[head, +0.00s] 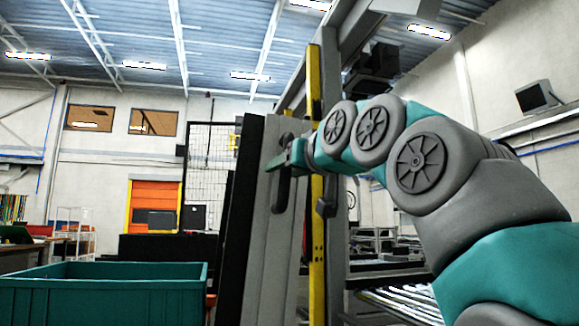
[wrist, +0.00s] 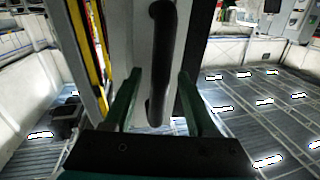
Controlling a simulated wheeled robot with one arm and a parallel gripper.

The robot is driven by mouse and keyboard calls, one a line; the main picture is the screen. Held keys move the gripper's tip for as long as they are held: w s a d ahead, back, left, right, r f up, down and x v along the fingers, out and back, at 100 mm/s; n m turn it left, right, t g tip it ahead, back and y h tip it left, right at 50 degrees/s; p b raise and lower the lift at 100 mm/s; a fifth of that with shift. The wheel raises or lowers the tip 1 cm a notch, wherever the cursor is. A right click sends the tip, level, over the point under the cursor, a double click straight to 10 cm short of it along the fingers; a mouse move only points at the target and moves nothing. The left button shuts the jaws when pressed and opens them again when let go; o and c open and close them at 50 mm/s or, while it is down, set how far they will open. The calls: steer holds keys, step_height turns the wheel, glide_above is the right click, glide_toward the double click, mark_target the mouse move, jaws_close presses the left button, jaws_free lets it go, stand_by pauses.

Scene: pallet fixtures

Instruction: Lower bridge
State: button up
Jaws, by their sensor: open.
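The bridge (head: 262,235) is a tall grey panel with a black edge, standing nearly upright and leaning slightly in the head view. Its grey face also shows in the wrist view (wrist: 133,40). A dark bar handle (wrist: 162,50) runs along that face. My gripper (head: 284,155) is at the upper part of the panel, by the handle. In the wrist view my gripper (wrist: 160,76) has its two green fingers apart, one on each side of the handle, with gaps between them and the bar. In the head view the gripper partly hides the handle.
A yellow post (head: 316,120) stands just right of the panel, beside a grey frame. A roller conveyor (head: 400,300) lies low behind my arm. A green crate (head: 105,290) stands at the lower left. An orange door (head: 153,203) is far behind.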

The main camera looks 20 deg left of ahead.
steer(key=shift+w+a, duration=0.2)
jaws_close()
stand_by(0.4)
stand_by(1.0)
